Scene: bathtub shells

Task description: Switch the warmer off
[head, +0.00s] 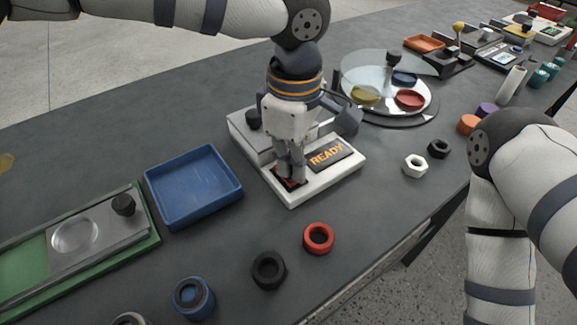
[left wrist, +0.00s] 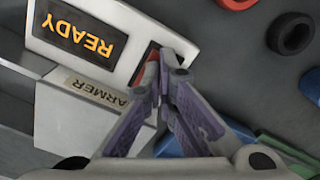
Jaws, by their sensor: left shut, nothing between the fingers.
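The warmer (head: 349,169) is a white and grey box on the dark table, with a display (head: 326,154) that reads READY in orange. The display also shows in the left wrist view (left wrist: 80,32), beside a label partly hidden that ends in "ARMER". A red switch (head: 287,184) in a dark recess sits next to the display; it shows partly in the left wrist view (left wrist: 150,72). My left gripper (head: 291,176) is shut and empty, pointing down with its fingertips at the switch. The fingers cover much of the switch, so I cannot tell its position. My right gripper is out of view.
A blue tray (head: 236,188) stands left of the warmer. A red ring (head: 319,238) and a black ring (head: 269,270) lie in front. A round glass-topped stand with coloured dishes is behind. White (head: 415,166) and black nuts lie to the right.

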